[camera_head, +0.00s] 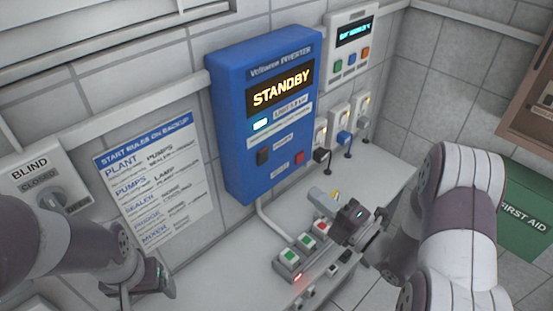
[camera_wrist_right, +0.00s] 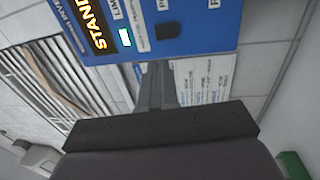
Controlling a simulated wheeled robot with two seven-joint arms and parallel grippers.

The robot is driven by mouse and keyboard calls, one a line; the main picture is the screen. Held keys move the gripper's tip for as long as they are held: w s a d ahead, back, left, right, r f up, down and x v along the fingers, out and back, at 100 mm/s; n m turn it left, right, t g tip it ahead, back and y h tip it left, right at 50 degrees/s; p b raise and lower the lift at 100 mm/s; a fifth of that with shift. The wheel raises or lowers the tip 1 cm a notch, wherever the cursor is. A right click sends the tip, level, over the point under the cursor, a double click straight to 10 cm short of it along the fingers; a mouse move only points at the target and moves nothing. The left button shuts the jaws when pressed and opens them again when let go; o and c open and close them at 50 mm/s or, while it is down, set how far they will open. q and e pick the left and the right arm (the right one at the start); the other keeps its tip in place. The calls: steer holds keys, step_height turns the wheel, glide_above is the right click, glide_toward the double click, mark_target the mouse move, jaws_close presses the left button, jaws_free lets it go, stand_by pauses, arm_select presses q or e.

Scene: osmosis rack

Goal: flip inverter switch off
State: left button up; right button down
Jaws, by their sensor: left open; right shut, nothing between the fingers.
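The blue inverter (camera_head: 233,107) is mounted on the tiled wall, and its display (camera_head: 281,88) reads STANDBY in yellow. A dark switch (camera_head: 263,156) sits low on its front, left of a red button (camera_head: 299,157). My right gripper (camera_head: 318,196) is shut and empty, below and right of the inverter. In the right wrist view its fingers (camera_wrist_right: 157,66) point toward the inverter's edge near the dark switch (camera_wrist_right: 166,32), apart from it in the picture. My left gripper (camera_head: 167,282) is open and empty at lower left, below the rules sign.
A counter (camera_head: 392,172) runs below the inverter, with a button box (camera_head: 300,251) on it. Sockets with plugs (camera_head: 344,137) and a white controller (camera_head: 350,48) are to the right. A rules sign (camera_head: 157,180) and a BLIND switch (camera_head: 46,181) are at left.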

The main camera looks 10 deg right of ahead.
steer(key=p, duration=0.6)
glide_toward(265, 154)
steer(key=x, duration=0.5)
steer(key=shift+w+a+r, duration=0.1)
steer(key=shift+r, duration=0.15)
steer(key=shift+w+a+p, duration=0.35)
steer(key=shift+w+a, duration=0.1)
steer(key=shift+w, duration=0.15)
steer(key=shift+f, duration=0.1)
